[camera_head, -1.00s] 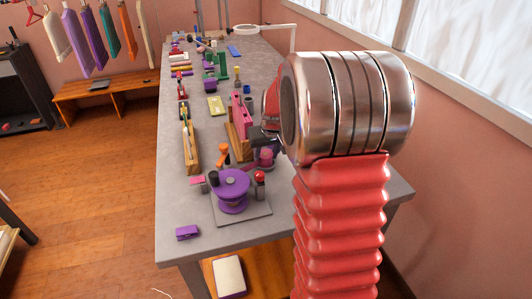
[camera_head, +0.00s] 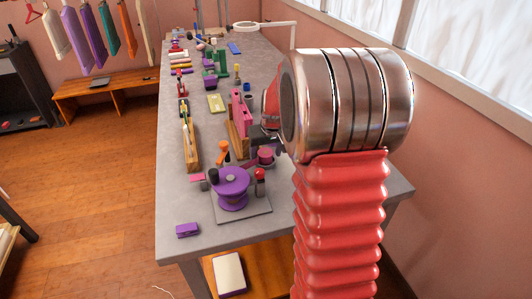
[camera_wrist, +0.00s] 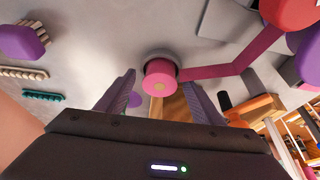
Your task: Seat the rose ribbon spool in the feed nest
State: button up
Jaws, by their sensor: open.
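The rose spool (camera_head: 265,154) stands on the table behind and right of a large purple spool, just below my gripper. In the wrist view the rose spool (camera_wrist: 160,76) shows as a pink cylinder between and beyond my fingertips. A pink strip (camera_wrist: 215,70) runs right from it. My gripper (camera_wrist: 160,98) is open, with clear gaps between both fingers and the spool. In the head view my gripper (camera_head: 268,138) is partly hidden by my arm. I cannot make out the feed nest or whether the spool sits in it.
The purple spool (camera_head: 232,186) stands on a grey plate (camera_head: 243,216) with a red-topped post (camera_head: 260,182) beside it. A wooden rack with pink pieces (camera_head: 238,125) is behind. A purple block (camera_head: 187,230) lies at the near left. The table's front right is clear.

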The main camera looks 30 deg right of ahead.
jog(key=v, duration=1.3)
jog(key=shift+s+r, duration=0.15)
jog(key=shift+r, duration=0.15)
jog(key=shift+a, duration=0.1)
dwell(0.5)
jog(key=s+a+n+t+y, duration=0.1)
jog(key=s+a+n, duration=0.2)
jog(key=s+a, duration=1.8)
jog(key=a, duration=0.3)
jog(key=shift+s, duration=0.3)
jog(key=shift+c, duration=0.4)
